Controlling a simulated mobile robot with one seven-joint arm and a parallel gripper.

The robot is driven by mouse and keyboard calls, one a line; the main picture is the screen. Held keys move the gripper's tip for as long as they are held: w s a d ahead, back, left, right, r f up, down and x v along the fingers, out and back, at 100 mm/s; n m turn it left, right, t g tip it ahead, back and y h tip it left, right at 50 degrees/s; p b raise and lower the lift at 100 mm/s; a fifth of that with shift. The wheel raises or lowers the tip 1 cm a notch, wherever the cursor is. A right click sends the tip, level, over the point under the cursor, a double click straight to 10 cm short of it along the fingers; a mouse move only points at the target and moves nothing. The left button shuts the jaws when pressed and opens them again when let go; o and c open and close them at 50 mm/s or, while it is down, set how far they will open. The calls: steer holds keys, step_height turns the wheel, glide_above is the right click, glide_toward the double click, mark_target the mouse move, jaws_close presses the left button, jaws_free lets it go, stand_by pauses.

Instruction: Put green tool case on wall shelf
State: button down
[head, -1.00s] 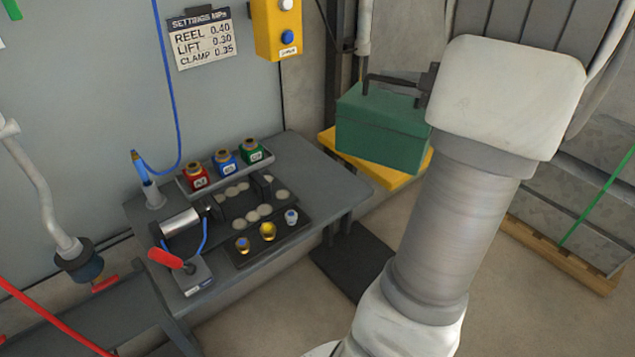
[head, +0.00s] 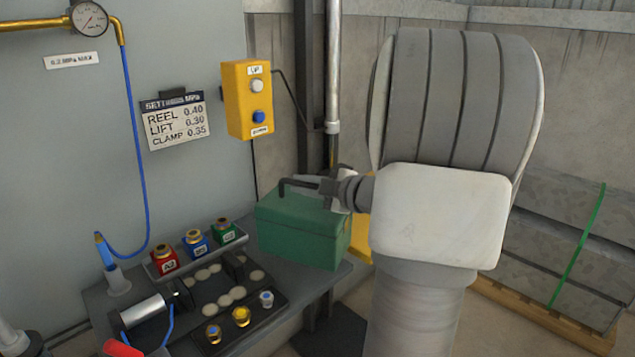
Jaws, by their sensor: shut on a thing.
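The green tool case (head: 303,232) is a closed box with a dark bent handle (head: 298,184) on top. My gripper (head: 332,188) is at the handle, shut on it, and the case hangs upright below. In the picture the case covers the right end of the grey bench and part of a yellow platform (head: 361,242) behind it. Its underside is hidden, so I cannot tell its clearance. My arm hides the area just right of the case. I cannot make out a wall shelf in this view.
The grey bench (head: 335,276) holds red, blue and green blocks (head: 196,243), a cylinder and small knobs. A yellow button box (head: 247,100) and a settings sign (head: 174,120) are on the wall. A vertical pipe (head: 333,70) rises behind the case. Grey slabs (head: 560,240) lie at right.

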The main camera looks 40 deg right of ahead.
mark_target(303, 201)
steer(key=shift+w+f+b, duration=0.1)
steer(key=shift+f+b, duration=0.8)
steer(key=shift+f, duration=0.9)
steer(key=shift+f, duration=0.15)
steer(key=c, duration=0.8)
jaws_free()
steer(key=shift+f, duration=0.15)
steer(key=shift+c, duration=0.2)
steer(key=shift+s+r, duration=0.25)
steer(key=p+v, duration=0.3)
steer(key=v, duration=0.8)
steer(key=shift+s, duration=0.35)
